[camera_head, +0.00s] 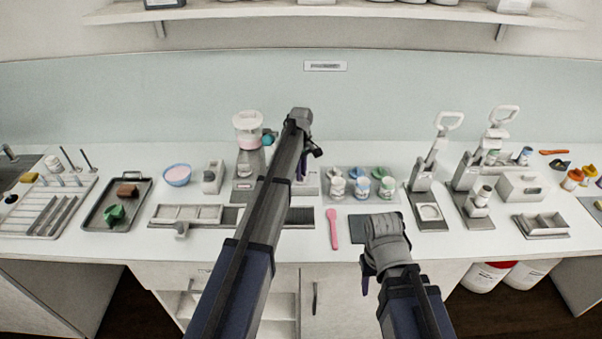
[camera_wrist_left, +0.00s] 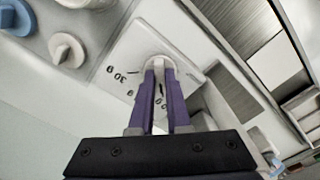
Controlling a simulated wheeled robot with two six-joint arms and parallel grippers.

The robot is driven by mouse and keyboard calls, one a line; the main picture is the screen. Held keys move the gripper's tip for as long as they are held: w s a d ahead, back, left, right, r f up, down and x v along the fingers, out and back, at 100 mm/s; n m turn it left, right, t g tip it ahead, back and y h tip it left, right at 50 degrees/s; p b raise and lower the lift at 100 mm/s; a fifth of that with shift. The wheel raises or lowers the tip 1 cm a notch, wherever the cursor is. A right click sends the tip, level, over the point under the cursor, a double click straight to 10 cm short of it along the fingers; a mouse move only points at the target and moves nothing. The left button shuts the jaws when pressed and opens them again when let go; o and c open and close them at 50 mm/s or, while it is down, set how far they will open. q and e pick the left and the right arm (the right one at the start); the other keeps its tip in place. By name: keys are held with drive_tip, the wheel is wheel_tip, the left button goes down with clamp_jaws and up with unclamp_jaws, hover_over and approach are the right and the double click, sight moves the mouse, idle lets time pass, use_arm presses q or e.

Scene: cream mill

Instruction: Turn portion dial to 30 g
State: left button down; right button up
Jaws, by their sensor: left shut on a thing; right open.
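The portion dial (camera_wrist_left: 158,62) is a pale round knob on a white plate (camera_wrist_left: 135,45) with dark printed numbers and tick marks around it. A "30" is printed on the plate left of the knob in the left wrist view. My left gripper (camera_wrist_left: 160,72) has its purple fingers shut on the knob. The fingers cover part of the scale, and I cannot tell which mark the dial points to. In the head view my left arm hides most of the dial's unit. My right gripper (camera_head: 368,272) is open and empty near the counter's front edge.
A machine with a pink-filled clear hopper (camera_head: 247,130) stands left of my left arm. A tray of coloured-top jars (camera_head: 340,200) and a pink spatula (camera_head: 333,229) lie to the right. Lever presses (camera_head: 430,165) stand farther right.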

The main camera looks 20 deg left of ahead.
use_arm(q)
drive_tip(key=m, duration=0.8)
drive_tip(key=shift+m, duration=0.4)
drive_tip(key=m, duration=0.9)
idle(0.4)
drive_tip(key=c, duration=0.9)
unclamp_jaws()
